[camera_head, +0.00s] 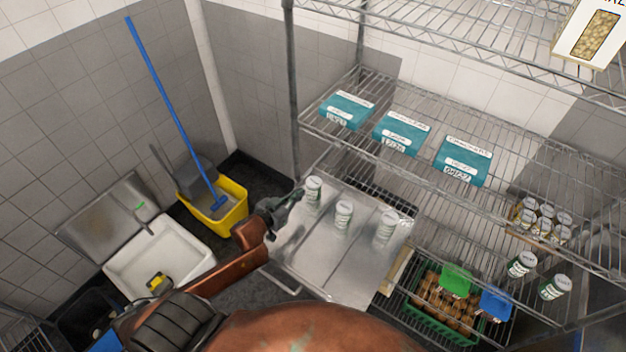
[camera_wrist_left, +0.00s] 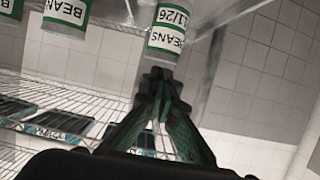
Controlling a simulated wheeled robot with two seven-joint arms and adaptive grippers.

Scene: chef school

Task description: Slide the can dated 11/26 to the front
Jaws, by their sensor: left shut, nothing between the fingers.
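The can dated 11/26 (camera_wrist_left: 167,32) is white and green with a "BEANS" label, and its date reads in the left wrist view. In the head view it appears to be the leftmost can (camera_head: 313,191) on a metal tray-like surface (camera_head: 325,270). A second can (camera_head: 343,216) and a third can (camera_head: 385,229) stand to its right. My left gripper (camera_head: 298,194) is shut and empty, its tips close beside the leftmost can. In the left wrist view the shut fingertips (camera_wrist_left: 158,74) are just short of the 11/26 can; contact cannot be told. My right gripper is not in view.
A wire shelf (camera_head: 430,125) with several teal boxes (camera_head: 402,134) is above and behind the cans. More cans (camera_head: 521,265) and a green crate (camera_head: 440,318) are at lower right. A yellow mop bucket (camera_head: 228,212) and a white sink (camera_head: 160,255) are at left.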

